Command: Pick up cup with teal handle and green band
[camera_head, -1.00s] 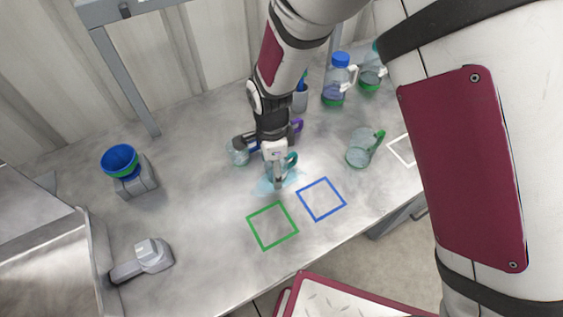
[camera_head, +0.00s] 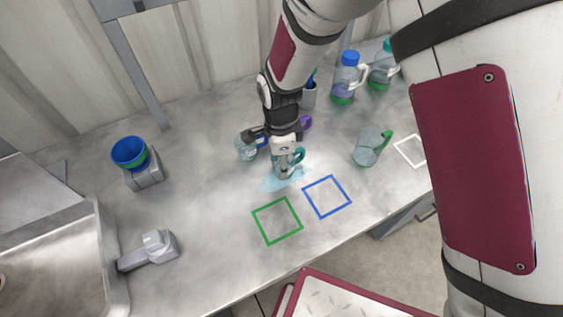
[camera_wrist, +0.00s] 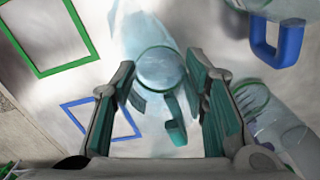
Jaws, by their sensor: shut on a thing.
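A clear cup with a teal handle (camera_head: 286,165) is under my gripper (camera_head: 284,152) in the head view, above or on a pale blue light patch on the counter. In the wrist view the same cup (camera_wrist: 160,66) sits between the two fingers of my gripper (camera_wrist: 165,92), with its teal handle pointing down the picture. My gripper is shut on this cup.
Close behind are a blue-handled cup (camera_head: 246,148) and a purple handle (camera_head: 305,122). A green-handled cup (camera_head: 366,150) stands to the right. Blue (camera_head: 327,215) and green (camera_head: 259,226) square outlines lie on clear counter in front. Bottles (camera_head: 345,88) stand at the back right.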

